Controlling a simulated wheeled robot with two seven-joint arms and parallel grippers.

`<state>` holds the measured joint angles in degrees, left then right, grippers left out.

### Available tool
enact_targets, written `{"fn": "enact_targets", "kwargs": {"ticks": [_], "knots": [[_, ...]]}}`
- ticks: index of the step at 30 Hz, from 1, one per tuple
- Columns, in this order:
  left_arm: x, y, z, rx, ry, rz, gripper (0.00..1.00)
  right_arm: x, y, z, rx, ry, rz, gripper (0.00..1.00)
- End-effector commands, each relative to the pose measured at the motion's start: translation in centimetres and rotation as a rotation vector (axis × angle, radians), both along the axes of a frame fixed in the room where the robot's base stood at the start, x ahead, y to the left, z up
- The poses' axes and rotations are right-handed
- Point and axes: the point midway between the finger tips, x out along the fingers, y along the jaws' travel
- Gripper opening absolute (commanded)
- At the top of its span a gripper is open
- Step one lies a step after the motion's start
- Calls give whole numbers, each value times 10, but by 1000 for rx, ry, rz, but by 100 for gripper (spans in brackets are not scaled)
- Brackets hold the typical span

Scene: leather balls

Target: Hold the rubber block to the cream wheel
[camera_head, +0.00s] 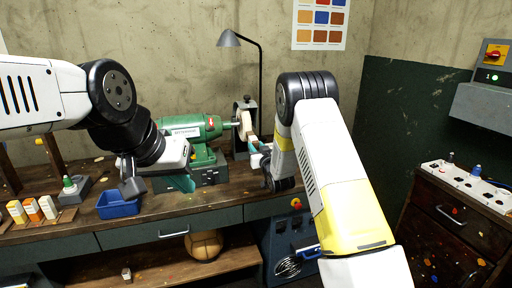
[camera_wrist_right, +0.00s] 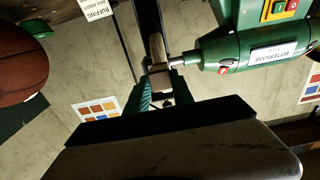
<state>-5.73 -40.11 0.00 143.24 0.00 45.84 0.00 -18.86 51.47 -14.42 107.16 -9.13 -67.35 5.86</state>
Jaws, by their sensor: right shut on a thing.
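The cream wheel (camera_head: 245,124) is on the shaft of the green machine (camera_head: 190,129); its edge shows in the right wrist view (camera_wrist_right: 157,49). My right gripper (camera_head: 256,147) is beside the wheel, at its lower right. It is shut on the rubber block, a small tan piece (camera_wrist_right: 160,82) that shows between the teal fingers in the right wrist view. The block is close to the wheel's edge; I cannot tell whether they touch. My left gripper (camera_head: 181,182) is in front of the machine's base, pointing down; its finger gap is hidden.
A lamp (camera_head: 229,40) rises behind the wheel. A brown ball (camera_head: 204,245) lies on the lower shelf. A drawer cabinet (camera_head: 455,225) stands at right.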

Motion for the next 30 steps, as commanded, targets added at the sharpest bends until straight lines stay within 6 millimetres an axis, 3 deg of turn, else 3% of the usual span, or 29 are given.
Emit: {"fn": "enact_targets", "kwargs": {"ticks": [21,30], "knots": [[0,0,0,0,0,0,0,-53,-17,-9,0,1,0,0],[0,0,0,0,0,0,0,-57,-18,-9,-1,0,0,0]]}}
